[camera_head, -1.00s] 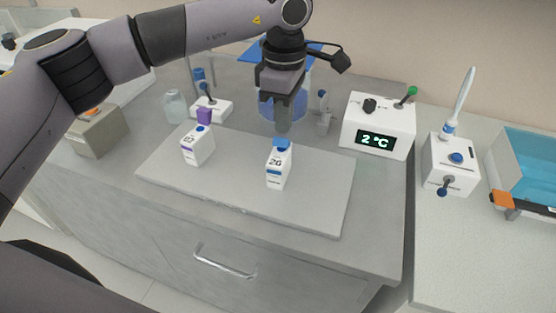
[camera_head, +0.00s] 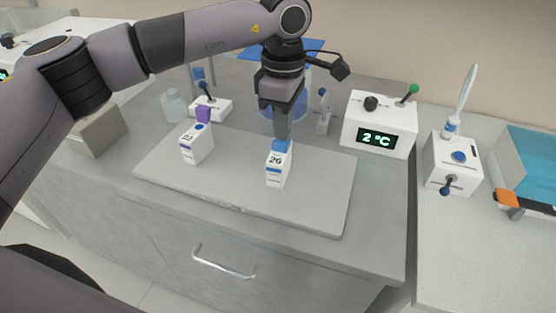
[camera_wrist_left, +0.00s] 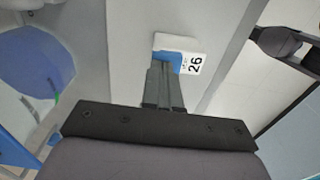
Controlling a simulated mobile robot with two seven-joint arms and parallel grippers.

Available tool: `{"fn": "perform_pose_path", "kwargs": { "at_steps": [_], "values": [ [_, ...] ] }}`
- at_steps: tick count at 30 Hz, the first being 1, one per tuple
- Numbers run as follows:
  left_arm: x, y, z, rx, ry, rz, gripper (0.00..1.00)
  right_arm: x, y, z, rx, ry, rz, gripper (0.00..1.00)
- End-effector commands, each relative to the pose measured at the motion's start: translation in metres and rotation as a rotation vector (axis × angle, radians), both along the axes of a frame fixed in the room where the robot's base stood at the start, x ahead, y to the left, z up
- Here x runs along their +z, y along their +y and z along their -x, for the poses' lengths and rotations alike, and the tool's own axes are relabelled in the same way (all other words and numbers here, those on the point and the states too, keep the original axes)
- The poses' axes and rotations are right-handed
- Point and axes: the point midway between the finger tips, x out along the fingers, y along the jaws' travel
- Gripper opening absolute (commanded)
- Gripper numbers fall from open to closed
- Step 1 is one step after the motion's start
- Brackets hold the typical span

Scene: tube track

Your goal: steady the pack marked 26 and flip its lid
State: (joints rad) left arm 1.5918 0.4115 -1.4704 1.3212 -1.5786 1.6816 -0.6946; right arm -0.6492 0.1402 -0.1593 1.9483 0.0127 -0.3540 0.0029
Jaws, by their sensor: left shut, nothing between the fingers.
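The pack marked 26 (camera_head: 277,172) is a white carton with a blue top, standing upright on the grey board (camera_head: 320,205). Its blue lid (camera_head: 282,146) is partly covered by my left gripper in the head view. My left gripper (camera_head: 283,136) points down at the lid with its fingers shut and nothing between them. In the left wrist view the pack (camera_wrist_left: 190,58) shows just beyond the fingertips (camera_wrist_left: 165,70). I cannot tell whether the fingertips touch the lid. My right gripper is not in view.
A second white carton with a purple lid (camera_head: 198,146) stands left on the board. A device reading 2 °C (camera_head: 378,125) stands at the back right. A blue round container (camera_head: 266,108) is behind my gripper. The board's right part is clear.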

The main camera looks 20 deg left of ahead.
Motion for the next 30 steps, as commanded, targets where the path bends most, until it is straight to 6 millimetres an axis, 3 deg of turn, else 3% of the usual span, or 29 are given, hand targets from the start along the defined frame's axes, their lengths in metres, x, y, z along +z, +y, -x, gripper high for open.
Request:
{"fn": "perform_pose_path", "kwargs": {
  "at_steps": [24, 30],
  "values": [
    [0.064, 0.0, 0.0, 0.0, -0.001, 0.001, 0.0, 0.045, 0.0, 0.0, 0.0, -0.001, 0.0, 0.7],
    [0.071, 0.0, 0.0, 0.0, 0.0, 0.001, 0.0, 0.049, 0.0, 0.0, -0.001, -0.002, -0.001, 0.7]
  ]
}}
